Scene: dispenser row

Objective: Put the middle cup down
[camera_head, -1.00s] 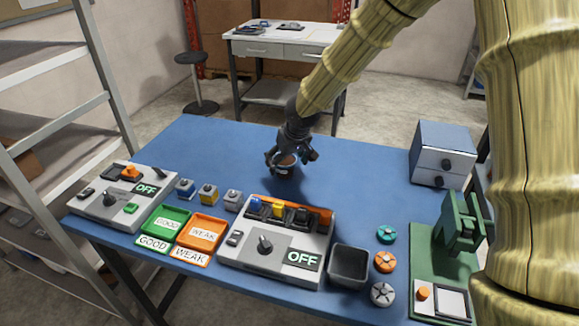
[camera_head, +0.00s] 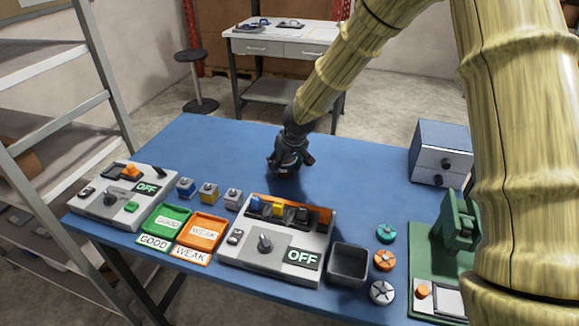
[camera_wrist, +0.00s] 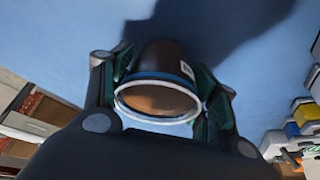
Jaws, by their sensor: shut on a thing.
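My gripper (camera_head: 287,162) is over the middle of the blue table (camera_head: 345,165), behind the dispenser devices. In the wrist view my gripper (camera_wrist: 160,100) has its fingers on both sides of a dark brown cup (camera_wrist: 157,60) with a white rim and a blue band, and is shut on it. A white label shows on the cup's side, and its inside looks brown. The cup's rim faces the wrist camera. In the head view the gripper mostly hides the cup. A dark shadow lies on the blue surface beside it; I cannot tell whether the cup touches the table.
A grey control box (camera_head: 262,245) reading OFF stands in front, with a dark bin (camera_head: 348,264) to its right. Green (camera_head: 168,218) and orange (camera_head: 207,231) trays lie left. A drawer unit (camera_head: 440,152) and green press (camera_head: 440,262) stand right. The table around the gripper is clear.

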